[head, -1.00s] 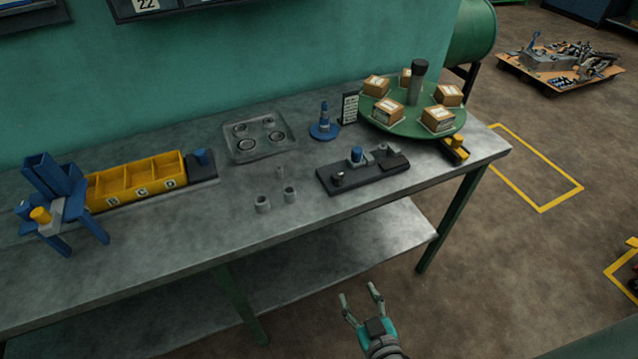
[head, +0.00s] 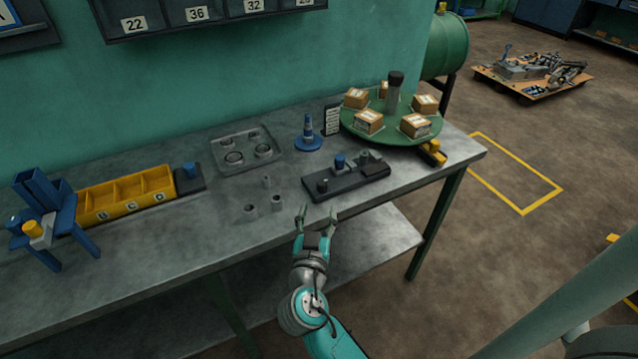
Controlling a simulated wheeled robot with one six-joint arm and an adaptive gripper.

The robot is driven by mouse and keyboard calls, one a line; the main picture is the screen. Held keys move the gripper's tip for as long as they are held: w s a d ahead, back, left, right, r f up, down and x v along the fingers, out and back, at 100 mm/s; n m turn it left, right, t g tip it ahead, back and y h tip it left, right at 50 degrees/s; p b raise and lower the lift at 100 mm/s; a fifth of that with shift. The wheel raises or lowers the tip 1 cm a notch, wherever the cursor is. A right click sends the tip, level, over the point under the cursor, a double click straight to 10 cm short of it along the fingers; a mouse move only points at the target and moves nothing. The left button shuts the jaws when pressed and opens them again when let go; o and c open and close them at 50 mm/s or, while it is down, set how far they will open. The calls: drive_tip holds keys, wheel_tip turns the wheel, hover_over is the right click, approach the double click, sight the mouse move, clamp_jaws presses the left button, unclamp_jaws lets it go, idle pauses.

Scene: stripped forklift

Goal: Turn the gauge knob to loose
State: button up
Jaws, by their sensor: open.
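A black base plate (head: 349,182) lies on the front right part of the bench top. It carries a round blue knob (head: 339,162), a small dark post with a pale top (head: 322,186) at its left end and a grey block (head: 369,161) at its right end. I cannot tell for sure which part is the gauge knob, and no loose marking is readable. My gripper (head: 317,214) is open and empty at the bench's front edge, just in front of the base plate's left end and apart from the blue knob.
Small grey cylinders (head: 263,206) stand left of my gripper. A grey tray with rings (head: 247,151), a blue cone-shaped stand (head: 308,136) and a green turntable with boxes (head: 393,125) stand behind. A yellow divided bin (head: 126,196) and a blue stand (head: 48,218) are at left.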

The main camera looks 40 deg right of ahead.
sight(322, 189)
drive_tip(key=x, duration=1)
clamp_jaws()
